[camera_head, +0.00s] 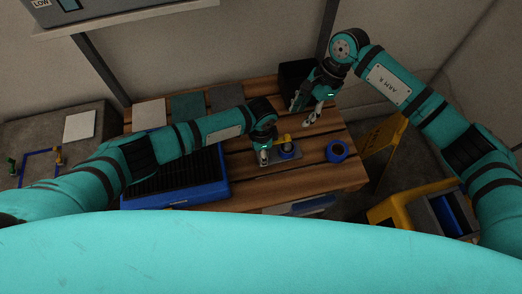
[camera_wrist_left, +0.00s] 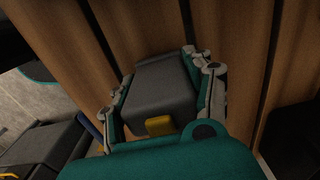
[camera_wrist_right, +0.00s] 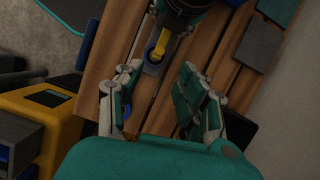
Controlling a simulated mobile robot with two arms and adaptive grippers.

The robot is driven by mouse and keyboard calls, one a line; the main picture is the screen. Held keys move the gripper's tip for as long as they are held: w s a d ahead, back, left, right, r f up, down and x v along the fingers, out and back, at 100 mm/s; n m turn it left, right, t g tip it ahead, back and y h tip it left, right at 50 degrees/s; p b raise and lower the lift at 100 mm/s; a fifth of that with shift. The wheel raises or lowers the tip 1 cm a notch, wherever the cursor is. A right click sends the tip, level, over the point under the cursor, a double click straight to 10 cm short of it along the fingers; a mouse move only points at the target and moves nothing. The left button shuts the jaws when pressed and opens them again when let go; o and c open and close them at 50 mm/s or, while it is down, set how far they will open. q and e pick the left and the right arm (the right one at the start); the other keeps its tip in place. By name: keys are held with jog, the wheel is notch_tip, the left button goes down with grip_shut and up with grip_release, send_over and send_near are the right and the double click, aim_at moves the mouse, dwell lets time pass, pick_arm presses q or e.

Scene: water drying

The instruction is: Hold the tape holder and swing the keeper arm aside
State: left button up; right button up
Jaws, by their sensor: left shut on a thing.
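The tape holder has a grey base (camera_head: 270,160), with a blue ring (camera_head: 291,154) and a yellow keeper arm (camera_head: 284,139) on it. My left gripper (camera_head: 264,156) is at the holder's left end. In the left wrist view its fingers are shut on a dark grey block (camera_wrist_left: 163,90) of the holder, beside a yellow piece (camera_wrist_left: 160,125). My right gripper (camera_head: 305,110) is open and empty, above and right of the holder, apart from it. In the right wrist view the yellow keeper arm (camera_wrist_right: 160,44) lies beyond the open fingers; my left gripper partly hides the holder.
A loose blue roll (camera_head: 338,151) lies right of the holder on the slatted wooden table (camera_head: 335,179). A blue tray with a black grate (camera_head: 211,190) is at the left. A dark box (camera_head: 296,76) stands behind. A yellow bucket (camera_head: 391,211) and yellow sign (camera_head: 384,137) are off the right edge.

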pick_arm(q)
jog(key=c, duration=0.5)
pick_arm(e)
jog(key=shift+o, duration=0.2)
pick_arm(q)
jog(key=shift+o, duration=0.2)
pick_arm(e)
jog(key=m+t, duration=0.4)
jog(key=m, duration=0.6)
send_near(288, 136)
jog(key=shift+m, duration=0.3)
jog(key=x, duration=0.8)
jog(key=shift+w+a+f, duration=0.1)
jog(key=shift+f, duration=0.3)
jog(key=shift+c, duration=0.4)
grip_shut()
